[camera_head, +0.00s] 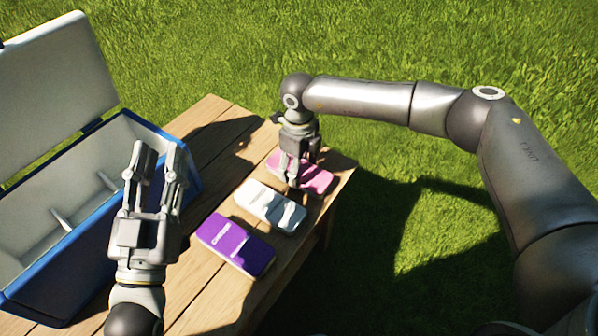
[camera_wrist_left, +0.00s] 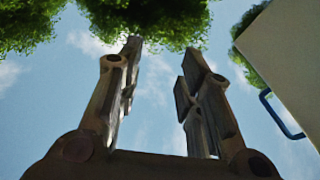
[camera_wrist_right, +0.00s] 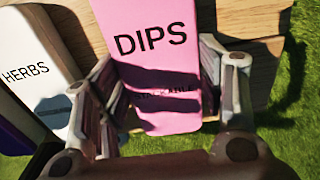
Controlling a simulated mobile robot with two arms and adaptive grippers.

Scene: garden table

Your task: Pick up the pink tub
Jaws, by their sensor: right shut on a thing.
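The pink tub (camera_head: 318,179) lies at the far right corner of the wooden table. It also shows in the right wrist view (camera_wrist_right: 152,18), with the word DIPS on its lid. My right gripper (camera_head: 293,180) points down over it. In the right wrist view the fingers of this gripper (camera_wrist_right: 158,72) are on either side of the tub, shut on it. The tub seems to be still at table level. My left gripper (camera_head: 158,154) is raised at the left, empty, its fingers pointing up and apart, as the left wrist view (camera_wrist_left: 158,75) shows.
A white tub (camera_head: 270,205) marked HERBS in the right wrist view (camera_wrist_right: 30,65) lies beside the pink one, close to my right gripper. A purple tub (camera_head: 228,245) is nearer. An open blue and white cooler (camera_head: 92,240) stands at the left, with dividers inside.

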